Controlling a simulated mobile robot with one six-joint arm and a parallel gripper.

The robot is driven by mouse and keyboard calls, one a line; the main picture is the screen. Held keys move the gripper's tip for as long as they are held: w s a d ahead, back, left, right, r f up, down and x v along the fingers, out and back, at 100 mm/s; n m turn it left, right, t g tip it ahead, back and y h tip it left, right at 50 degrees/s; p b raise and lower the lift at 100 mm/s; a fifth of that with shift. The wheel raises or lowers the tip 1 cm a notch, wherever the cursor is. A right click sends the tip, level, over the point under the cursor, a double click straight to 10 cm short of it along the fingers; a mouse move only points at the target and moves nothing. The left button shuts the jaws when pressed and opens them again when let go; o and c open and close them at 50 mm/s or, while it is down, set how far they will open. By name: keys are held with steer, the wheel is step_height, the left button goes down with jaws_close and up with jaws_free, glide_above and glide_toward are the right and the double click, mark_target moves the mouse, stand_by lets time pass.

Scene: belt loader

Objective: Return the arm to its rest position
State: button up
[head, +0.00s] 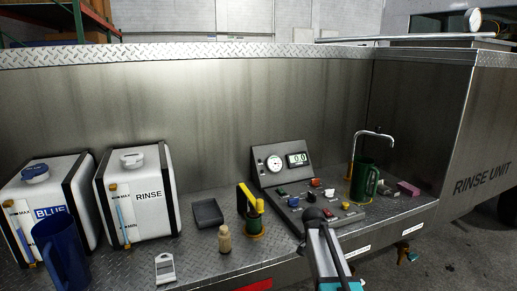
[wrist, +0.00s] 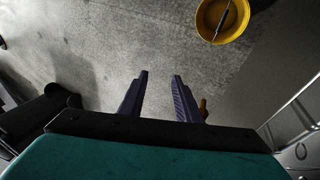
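My gripper (wrist: 159,76) shows in the wrist view with its two dark fingers apart and nothing between them. Bare grey concrete floor (wrist: 110,50) lies beyond the fingertips. In the head view part of my arm (head: 326,250) rises from the bottom edge, right of centre, in front of the bench edge. A teal part of it shows at the very bottom. The fingers cannot be made out in the head view.
The metal bench holds a control panel (head: 274,166), a green jug (head: 364,183) under a tap, a blue jug (head: 61,254) and a white RINSE tank (head: 140,197). A yellow bucket (wrist: 204,30) stands on the floor at the wrist view's upper right.

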steer(key=s+a+f+n+g+y, duration=0.1)
steer(key=s+f+n, duration=0.1)
steer(key=s+f, duration=0.8)
steer(key=s+a+f+n+g, duration=0.1)
steer(key=s+a+f+g, duration=0.1)
steer(key=s+f, duration=0.75)
steer(key=s+a+f+n+y, duration=0.1)
steer(key=s+a+f+n, duration=0.1)
steer(key=s+f+n, duration=0.3)
steer(key=s+a+f+n+y, duration=0.1)
steer(key=s+a+f+n, duration=0.2)
steer(key=s+f, duration=0.8)
steer(key=s+n, duration=0.1)
steer(key=s, duration=0.2)
steer(key=shift+a+f+n+y, duration=0.2)
steer(key=shift+a+n+y, duration=0.1)
steer(key=shift+n+y, duration=0.1)
stand_by(0.4)
